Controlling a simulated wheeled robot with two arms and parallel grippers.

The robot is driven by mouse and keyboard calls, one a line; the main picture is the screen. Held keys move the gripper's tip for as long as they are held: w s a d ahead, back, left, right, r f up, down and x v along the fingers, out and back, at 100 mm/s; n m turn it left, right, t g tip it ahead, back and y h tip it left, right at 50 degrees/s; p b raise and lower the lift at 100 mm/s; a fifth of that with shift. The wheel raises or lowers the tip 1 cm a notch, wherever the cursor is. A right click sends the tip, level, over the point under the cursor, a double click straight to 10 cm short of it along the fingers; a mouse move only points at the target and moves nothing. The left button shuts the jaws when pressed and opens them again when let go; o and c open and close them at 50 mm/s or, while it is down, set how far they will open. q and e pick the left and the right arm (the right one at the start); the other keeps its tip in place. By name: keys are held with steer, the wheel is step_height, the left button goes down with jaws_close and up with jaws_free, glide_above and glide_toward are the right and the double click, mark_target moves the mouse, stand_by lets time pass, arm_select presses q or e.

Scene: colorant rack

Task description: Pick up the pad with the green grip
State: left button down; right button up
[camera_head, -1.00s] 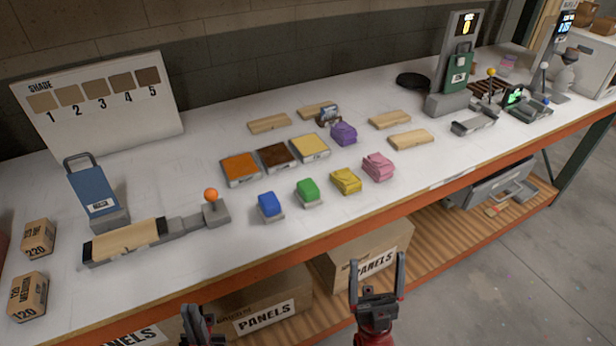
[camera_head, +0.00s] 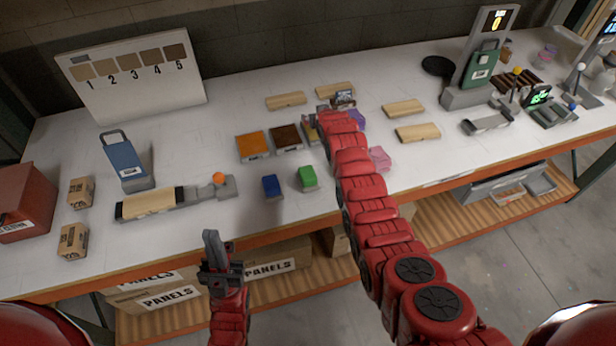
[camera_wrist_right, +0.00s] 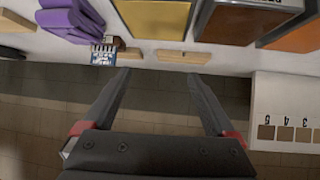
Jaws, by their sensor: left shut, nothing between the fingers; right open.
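The pad with the green grip (camera_head: 307,178) sits near the table's front edge in the head view, just right of the pad with the blue grip (camera_head: 271,186). My right arm reaches past it on its right, to the yellow tray area behind. My right gripper (camera_wrist_right: 158,78) is open and empty in the right wrist view, with the yellow tray (camera_wrist_right: 155,18) beyond its fingers. The green pad does not show in that view. My left gripper (camera_head: 211,245) is shut and empty, in front of the table edge.
The pink pad (camera_head: 380,160) is right of my arm; the purple pad (camera_head: 356,118) is partly hidden behind it. Orange (camera_head: 252,146) and brown (camera_head: 286,137) trays lie behind the green pad. Wooden blocks (camera_head: 286,100) lie farther back. A lever fixture (camera_head: 218,190) stands left.

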steer(key=s+a+r+g, duration=0.3)
steer(key=s+g, duration=0.2)
step_height(320, 180, up, 7)
steer(key=n+g+h, duration=0.1)
steer(key=g+h, duration=0.1)
steer(key=g, duration=0.4)
glide_above(308, 173)
steer(key=f+b, duration=0.2)
steer(key=b, duration=0.1)
steer(key=f+b, duration=0.5)
steer(key=b, duration=0.1)
steer(key=shift+w+f, duration=0.25)
steer(key=shift+f, duration=0.15)
steer(key=shift+a+f+b, duration=0.1)
steer(key=shift+f+b, duration=0.25)
steer(key=shift+f, duration=0.5)
steer(key=shift+f+p, duration=0.75)
steer(key=shift+f, duration=0.3)
steer(key=shift+s+f+p, duration=0.1)
steer(key=shift+f+p, duration=0.25)
steer(key=shift+p, duration=0.2)
steer(key=shift+s+f+p, duration=0.15)
steer(key=shift+f+p, duration=0.35)
steer(key=shift+p, duration=0.05)
step_height(308, 173, down, 4)
steer(key=shift+r+b, duration=0.2)
steer(key=shift+b, duration=0.3)
steer(key=shift+r, duration=0.1)
steer(key=c, duration=1.4)
steer(key=shift+c, duration=0.2)
